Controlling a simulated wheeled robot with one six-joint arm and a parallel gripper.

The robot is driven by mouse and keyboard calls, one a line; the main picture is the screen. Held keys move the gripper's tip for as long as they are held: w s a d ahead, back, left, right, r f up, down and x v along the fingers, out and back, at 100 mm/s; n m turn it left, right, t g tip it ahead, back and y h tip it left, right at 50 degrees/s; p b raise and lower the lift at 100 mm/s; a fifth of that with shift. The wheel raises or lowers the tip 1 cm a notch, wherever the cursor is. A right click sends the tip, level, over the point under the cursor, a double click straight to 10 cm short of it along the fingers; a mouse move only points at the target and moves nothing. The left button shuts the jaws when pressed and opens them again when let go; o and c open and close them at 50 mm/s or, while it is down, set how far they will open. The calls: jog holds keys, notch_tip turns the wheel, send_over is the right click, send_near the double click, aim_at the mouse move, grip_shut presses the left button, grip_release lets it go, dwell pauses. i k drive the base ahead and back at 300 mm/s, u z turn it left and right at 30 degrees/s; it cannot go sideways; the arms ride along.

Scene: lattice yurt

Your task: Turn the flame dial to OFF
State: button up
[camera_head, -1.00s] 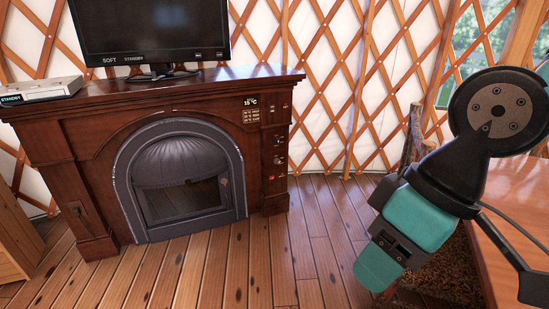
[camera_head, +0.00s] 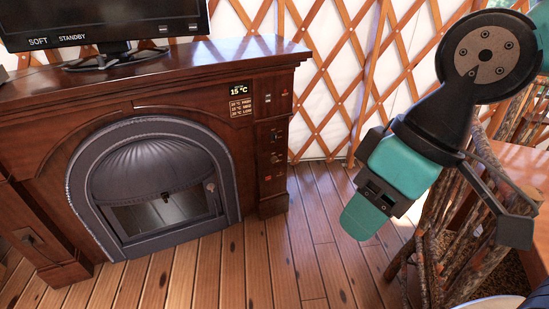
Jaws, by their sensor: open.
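The dark wooden fireplace (camera_head: 150,90) stands at the left with an arched grey metal firebox (camera_head: 165,195). Its right pillar carries a column of small controls (camera_head: 275,136), at several heights. They are too small for me to tell which is the flame dial or where it points. A small display (camera_head: 239,91) reading 15 °C sits above a printed label, left of the upper control. My gripper (camera_head: 364,212), teal and black, hangs at the right, pointing down and left. It is open and empty, well apart from the fireplace, over the floor.
A television (camera_head: 100,20) stands on the mantel. The plank floor (camera_head: 310,235) between the fireplace and the rack is clear. A lattice wall (camera_head: 330,80) closes the back.

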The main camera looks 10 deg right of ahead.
aim_at(273, 159)
jog(key=z, duration=0.3)
jog(key=k, duration=0.35)
jog(key=u, duration=1.15)
jog(key=i, duration=1.5)
jog(key=z, duration=0.7)
